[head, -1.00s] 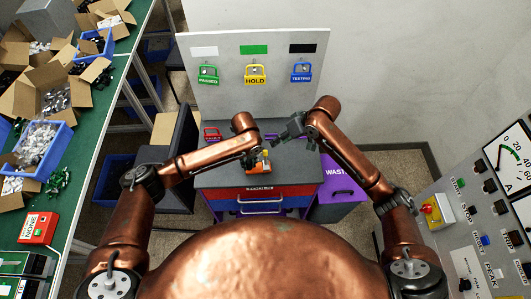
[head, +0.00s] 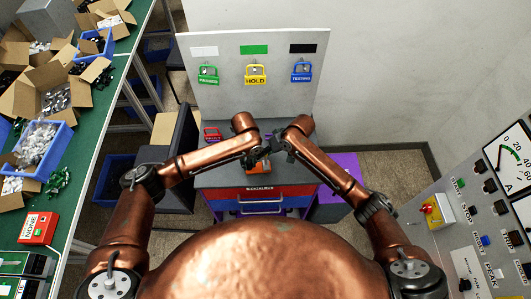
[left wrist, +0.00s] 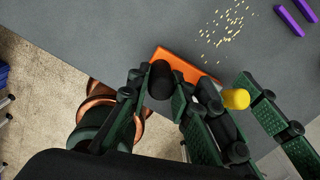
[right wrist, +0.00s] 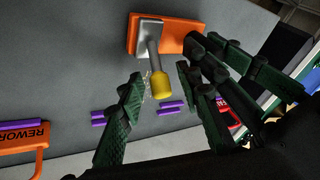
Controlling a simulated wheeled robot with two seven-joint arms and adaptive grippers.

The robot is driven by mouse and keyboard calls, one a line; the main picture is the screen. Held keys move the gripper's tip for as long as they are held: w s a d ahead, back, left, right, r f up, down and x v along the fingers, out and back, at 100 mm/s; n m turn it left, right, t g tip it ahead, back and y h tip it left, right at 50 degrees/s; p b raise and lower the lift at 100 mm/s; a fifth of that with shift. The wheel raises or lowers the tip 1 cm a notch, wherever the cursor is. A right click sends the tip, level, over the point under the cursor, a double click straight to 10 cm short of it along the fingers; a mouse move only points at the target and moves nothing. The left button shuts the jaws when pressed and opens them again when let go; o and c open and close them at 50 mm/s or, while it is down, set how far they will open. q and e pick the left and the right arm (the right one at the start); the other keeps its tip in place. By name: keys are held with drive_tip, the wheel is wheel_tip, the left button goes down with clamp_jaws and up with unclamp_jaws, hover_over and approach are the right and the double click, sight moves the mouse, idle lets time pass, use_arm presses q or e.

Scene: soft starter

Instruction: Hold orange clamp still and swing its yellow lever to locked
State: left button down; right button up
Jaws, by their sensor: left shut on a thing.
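The orange clamp (right wrist: 178,37) lies on the grey top of the tool cabinet; part of it also shows in the left wrist view (left wrist: 183,62). Its metal arm ends in a yellow lever tip (right wrist: 159,86), which points away from the orange body. My left gripper (left wrist: 158,80) is shut on one end of the clamp; its fingers hide the exact contact. My right gripper (right wrist: 160,84) is open, with its fingers on either side of the yellow tip and gaps visible. In the head view, the two grippers meet over the cabinet and mostly hide the clamp.
The grey cabinet top (left wrist: 110,35) is mostly clear, with purple pieces (left wrist: 290,20) and an orange REWORK tag (right wrist: 25,138) on it. A board with padlock tags (head: 240,100) stands behind. A purple bin (head: 343,170) stands right of the cabinet.

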drive_tip(key=shift+c, duration=0.4)
clamp_jaws()
drive_tip(key=shift+s+t, duration=0.1)
drive_tip(key=shift+t, duration=0.2)
drive_tip(key=s+t, duration=0.1)
drive_tip(key=n+t, duration=0.1)
drive_tip(key=t, duration=0.1)
drive_tip(key=shift+s+d+r, duration=0.15)
drive_tip(key=shift+s+r, duration=0.05)
drive_tip(key=shift+s, duration=0.2)
drive_tip(key=s+t+y, duration=0.1)
drive_tip(key=t, duration=0.1)
drive_tip(key=shift+s+n+t, duration=0.15)
drive_tip(key=shift+n+t, duration=0.15)
drive_tip(key=shift+t, duration=0.1)
drive_tip(key=s+n+t, duration=0.1)
drive_tip(key=t, duration=0.2)
drive_tip(key=shift+s+f+y, duration=0.1)
drive_tip(key=shift+s+y, duration=0.1)
drive_tip(key=shift+y, duration=0.2)
use_arm(q)
drive_tip(key=shift+s+d, duration=0.1)
use_arm(e)
drive_tip(key=shift+s+f+n+t+y, duration=0.1)
drive_tip(key=shift+s+n+t+y, duration=0.2)
drive_tip(key=shift+t, duration=0.5)
drive_tip(key=shift+s+f+n+t+y, duration=0.1)
drive_tip(key=shift+s+n+t+y, duration=0.15)
drive_tip(key=shift+t, duration=0.55)
drive_tip(key=shift+s, duration=0.15)
